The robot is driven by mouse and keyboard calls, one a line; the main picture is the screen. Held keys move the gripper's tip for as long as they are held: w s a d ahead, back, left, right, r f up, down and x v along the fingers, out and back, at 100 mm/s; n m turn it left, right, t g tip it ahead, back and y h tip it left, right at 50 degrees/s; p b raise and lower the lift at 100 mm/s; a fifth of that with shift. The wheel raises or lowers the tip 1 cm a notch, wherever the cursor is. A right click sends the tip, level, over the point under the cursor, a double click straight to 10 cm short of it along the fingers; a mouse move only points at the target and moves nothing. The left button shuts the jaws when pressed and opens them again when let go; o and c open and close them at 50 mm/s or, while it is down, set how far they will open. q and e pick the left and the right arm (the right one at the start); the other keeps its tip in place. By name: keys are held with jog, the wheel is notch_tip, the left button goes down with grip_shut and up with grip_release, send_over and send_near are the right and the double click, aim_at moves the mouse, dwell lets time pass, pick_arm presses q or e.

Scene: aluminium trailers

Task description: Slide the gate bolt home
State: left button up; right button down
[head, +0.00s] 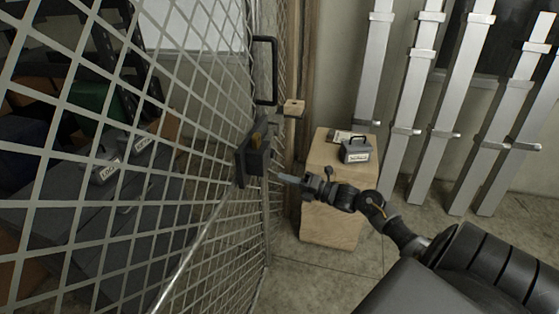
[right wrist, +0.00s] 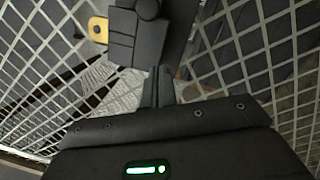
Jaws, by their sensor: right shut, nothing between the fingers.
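The gate (head: 215,200) is a light metal mesh panel filling the left of the head view. My left gripper is not visible.
A black pull handle (head: 265,70) stands above the housing. A small tan block with a hole (head: 294,107) juts out beside the gate edge. A wooden crate (head: 334,215) carries a small grey labelled box (head: 355,151). Metal posts (head: 420,90) lean at the back wall.

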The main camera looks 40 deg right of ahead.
aim_at(270, 161)
jog(key=x, duration=0.2)
jog(key=p+x, duration=0.1)
jog(key=shift+w+a+r, duration=0.1)
jog(key=shift+w+r, duration=0.15)
jog(key=shift+r, duration=0.05)
jog(key=shift+w+d+r+p, duration=0.25)
jog(key=shift+w+d+p, duration=0.05)
jog(key=shift+d, duration=0.15)
jog(key=shift+w+d+r+p, duration=0.25)
jog(key=shift+w+d+p, duration=0.05)
jog(key=shift+d, duration=0.2)
jog(key=shift+w+d+r, duration=0.1)
jog(key=shift+w+d, duration=0.25)
jog(key=shift+d, duration=0.15)
jog(key=w+d+b, duration=0.3)
jog(key=d+b, duration=0.2)
jog(key=b, duration=0.4)
jog(key=shift+w+d, duration=0.2)
jog(key=shift+w, duration=0.15)
jog(key=shift+r, duration=0.15)
